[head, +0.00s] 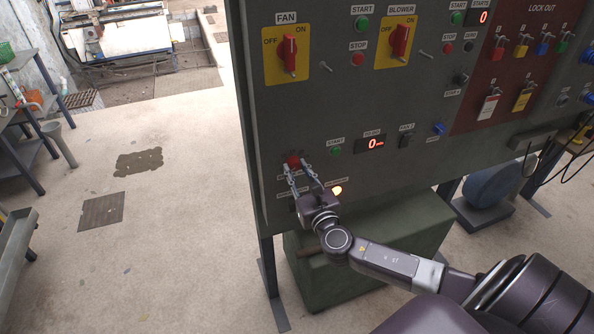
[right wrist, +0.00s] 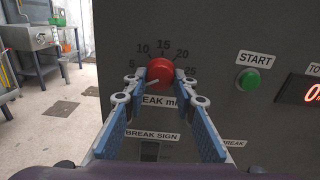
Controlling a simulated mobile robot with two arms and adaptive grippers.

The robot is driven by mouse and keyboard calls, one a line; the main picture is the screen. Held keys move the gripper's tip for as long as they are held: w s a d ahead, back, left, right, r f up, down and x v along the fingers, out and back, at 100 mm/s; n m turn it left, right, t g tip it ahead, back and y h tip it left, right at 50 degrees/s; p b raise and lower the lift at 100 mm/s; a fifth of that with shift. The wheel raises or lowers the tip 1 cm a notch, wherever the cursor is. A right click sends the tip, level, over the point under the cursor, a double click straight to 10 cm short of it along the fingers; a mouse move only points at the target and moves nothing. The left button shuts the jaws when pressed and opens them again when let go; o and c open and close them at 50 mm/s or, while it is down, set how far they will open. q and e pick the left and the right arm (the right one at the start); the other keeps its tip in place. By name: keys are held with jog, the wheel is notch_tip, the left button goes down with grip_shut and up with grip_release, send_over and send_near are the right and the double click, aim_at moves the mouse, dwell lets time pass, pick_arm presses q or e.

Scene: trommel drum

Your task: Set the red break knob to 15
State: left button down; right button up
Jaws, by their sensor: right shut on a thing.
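The red break knob (right wrist: 160,70) is on the grey panel under a dial marked 5, 10, 15, 20 and 25. A pale mark on its face points to the lower left, near or below the 5. In the head view the knob (head: 293,160) is at the panel's lower left. My right gripper (head: 297,168) reaches up to it from below and in front. In the right wrist view its two blue fingers (right wrist: 163,80) are on either side of the knob, shut on it. They partly cover the label below. My left gripper is not in view.
A green START button (right wrist: 248,81) and a red numeric display (head: 376,143) sit right of the knob. Yellow FAN (head: 288,55) and BLOWER switches are higher up. A green block (head: 335,280) stands beneath the panel.

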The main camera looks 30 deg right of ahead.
jog(key=shift+m, duration=0.4)
jog(key=shift+f+m+b, duration=0.1)
jog(key=shift+m+b, duration=0.6)
jog(key=shift+m, duration=0.2)
jog(key=m+b, duration=0.1)
jog(key=m, duration=0.2)
jog(key=shift+m, duration=0.3)
jog(key=m+b, duration=0.2)
jog(key=m, duration=0.3)
jog(key=shift+a+m, duration=0.1)
jog(key=shift+m, duration=0.2)
jog(key=m, duration=0.3)
jog(key=shift+r+m, duration=0.25)
jog(key=shift+m, duration=0.05)
jog(key=m, duration=0.2)
jog(key=shift+m, duration=0.3)
jog(key=m, duration=0.5)
jog(key=shift+r+m+p, duration=0.15)
jog(key=shift+m+p, duration=0.15)
